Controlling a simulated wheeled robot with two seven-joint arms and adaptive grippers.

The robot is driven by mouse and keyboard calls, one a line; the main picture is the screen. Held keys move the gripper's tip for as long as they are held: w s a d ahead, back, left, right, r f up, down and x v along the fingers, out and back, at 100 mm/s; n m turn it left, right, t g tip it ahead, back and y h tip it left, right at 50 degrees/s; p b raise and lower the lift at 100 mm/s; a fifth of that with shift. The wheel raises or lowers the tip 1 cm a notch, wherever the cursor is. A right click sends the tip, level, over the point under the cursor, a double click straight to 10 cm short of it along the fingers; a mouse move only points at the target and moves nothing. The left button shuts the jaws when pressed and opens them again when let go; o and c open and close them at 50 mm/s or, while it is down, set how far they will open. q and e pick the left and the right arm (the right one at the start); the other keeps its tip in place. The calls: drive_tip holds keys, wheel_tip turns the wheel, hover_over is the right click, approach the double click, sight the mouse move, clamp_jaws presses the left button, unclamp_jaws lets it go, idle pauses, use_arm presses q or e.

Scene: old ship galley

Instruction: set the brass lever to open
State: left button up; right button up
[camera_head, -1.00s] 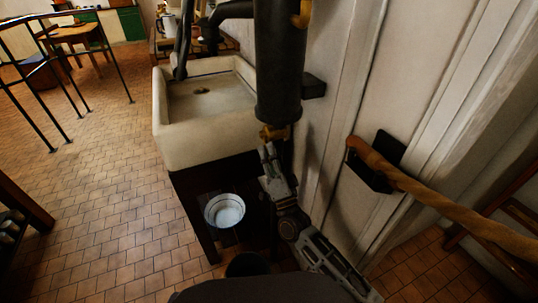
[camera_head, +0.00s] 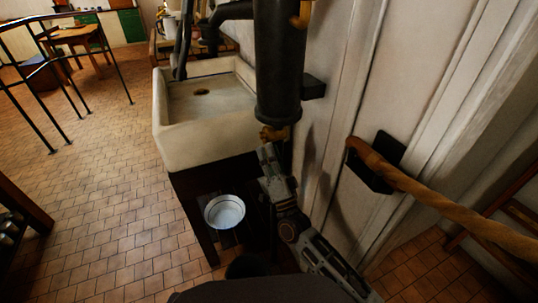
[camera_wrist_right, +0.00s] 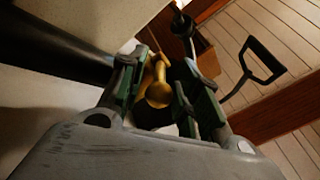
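The brass lever (camera_head: 274,134) shows at the lower end of a black upright cylinder (camera_head: 278,60) beside the sink. My right gripper (camera_head: 267,148) reaches up to it from below, its tips just under the brass. In the right wrist view, the rounded brass end (camera_wrist_right: 158,94) lies between the two green-padded fingers of my right gripper (camera_wrist_right: 165,62). The fingers are apart on either side of it, with a gap on the right side; I cannot tell whether the left finger touches it. My left gripper is not in view.
A white sink (camera_head: 185,138) stands left of the cylinder, with a white metal basin (camera_head: 225,211) below. Tiled floor (camera_head: 100,200) is open at left.

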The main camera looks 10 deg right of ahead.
drive_tip(key=shift+s, duration=0.1)
drive_tip(key=v, duration=1.2)
idle(0.4)
